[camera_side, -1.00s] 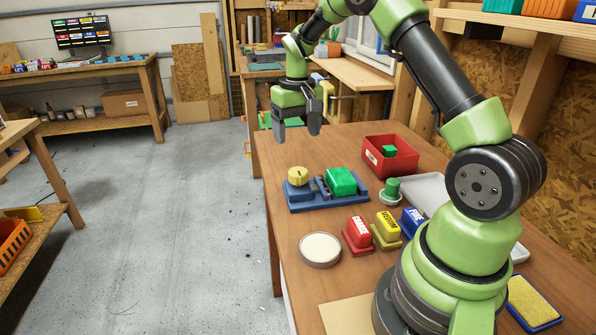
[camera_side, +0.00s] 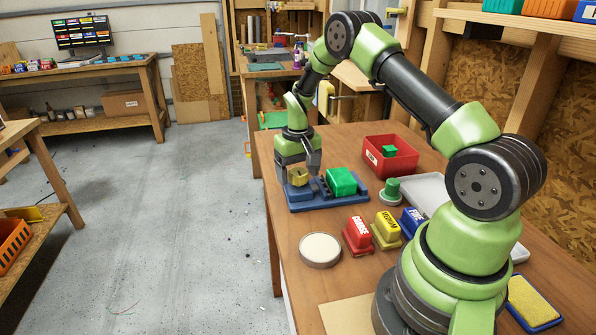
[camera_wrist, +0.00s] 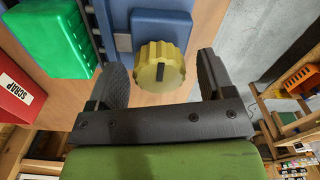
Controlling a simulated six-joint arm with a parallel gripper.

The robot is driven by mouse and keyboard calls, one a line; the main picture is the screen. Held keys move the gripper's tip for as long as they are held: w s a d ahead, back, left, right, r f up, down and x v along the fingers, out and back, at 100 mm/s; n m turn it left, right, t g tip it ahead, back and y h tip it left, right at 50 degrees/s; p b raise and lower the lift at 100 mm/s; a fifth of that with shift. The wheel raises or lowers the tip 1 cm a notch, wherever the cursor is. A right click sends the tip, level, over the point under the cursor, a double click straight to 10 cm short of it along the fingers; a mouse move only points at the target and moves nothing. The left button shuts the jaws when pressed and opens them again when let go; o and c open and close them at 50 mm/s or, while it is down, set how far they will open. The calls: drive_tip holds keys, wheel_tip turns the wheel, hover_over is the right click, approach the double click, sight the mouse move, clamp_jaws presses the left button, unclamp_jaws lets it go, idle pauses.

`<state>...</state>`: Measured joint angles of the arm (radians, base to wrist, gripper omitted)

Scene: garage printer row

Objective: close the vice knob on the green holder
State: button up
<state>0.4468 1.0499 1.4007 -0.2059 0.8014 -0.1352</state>
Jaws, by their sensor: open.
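The vice is a blue base (camera_side: 322,203) on the wooden table, with a green block (camera_side: 341,181) on it. It also shows in the wrist view as a blue body (camera_wrist: 163,24) with the green block (camera_wrist: 48,37) at the left. The yellow vice knob (camera_side: 298,175) is at the base's left end. In the wrist view the ribbed yellow knob (camera_wrist: 159,66) has a dark mark on its face. My gripper (camera_side: 298,174) is open, its fingers on either side of the knob. The wrist view shows my gripper (camera_wrist: 165,75) with gaps between both fingers and the knob.
A red SCRAP bin (camera_side: 390,157) with a green piece stands behind the vice. A green knobbed part (camera_side: 391,191), red (camera_side: 357,235) and yellow (camera_side: 386,230) blocks and a round white-topped disc (camera_side: 320,249) are nearer. The table's left edge is close to the vice.

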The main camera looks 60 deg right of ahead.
drive_tip(key=c, duration=0.9)
